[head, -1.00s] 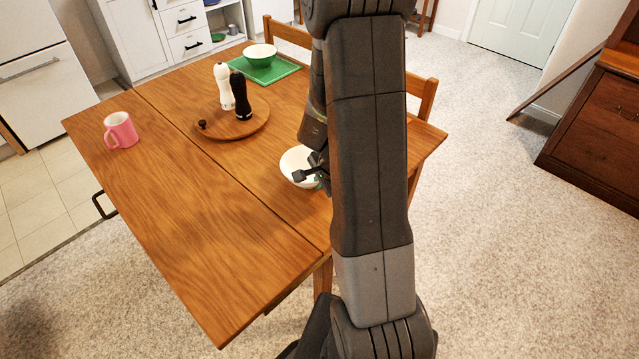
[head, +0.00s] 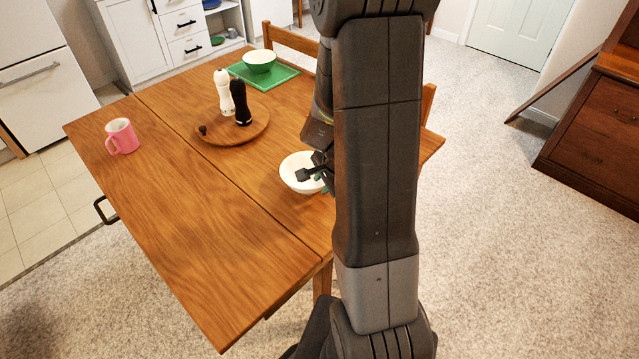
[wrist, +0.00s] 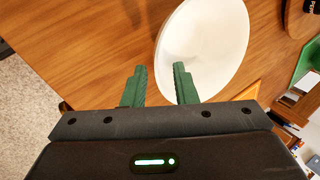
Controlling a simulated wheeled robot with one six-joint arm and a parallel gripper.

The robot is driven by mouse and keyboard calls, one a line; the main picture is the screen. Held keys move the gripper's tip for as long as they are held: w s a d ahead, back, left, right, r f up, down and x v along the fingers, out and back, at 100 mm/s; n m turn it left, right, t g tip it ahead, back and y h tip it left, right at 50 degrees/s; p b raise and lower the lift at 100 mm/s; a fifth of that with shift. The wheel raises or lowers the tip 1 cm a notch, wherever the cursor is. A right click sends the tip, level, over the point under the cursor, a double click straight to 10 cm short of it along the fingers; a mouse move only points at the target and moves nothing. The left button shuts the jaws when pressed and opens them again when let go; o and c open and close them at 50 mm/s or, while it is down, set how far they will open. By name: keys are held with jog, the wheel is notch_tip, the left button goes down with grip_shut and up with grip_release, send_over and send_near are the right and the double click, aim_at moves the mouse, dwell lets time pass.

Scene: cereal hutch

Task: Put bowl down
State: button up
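My gripper (head: 318,181) is at the bowl's near right side, partly hidden behind my arm. In the wrist view the green fingers of my gripper (wrist: 159,84) are apart. The right finger overlaps the inside of the white bowl (wrist: 205,45) and the left finger is outside its rim. The rim lies between them with a visible gap, so the fingers do not look closed on it.
A round wooden board (head: 215,138) holds a white mill (head: 224,95) and a black mill (head: 241,104). A pink mug (head: 122,137) stands at the left. Another bowl (head: 260,62) sits on a green tray (head: 283,77) at the back. The table's front left is clear.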

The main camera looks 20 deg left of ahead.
jog(key=p+v, duration=0.1)
jog(key=v, duration=0.6)
jog(key=shift+r+p, duration=0.2)
jog(key=shift+p, duration=0.1)
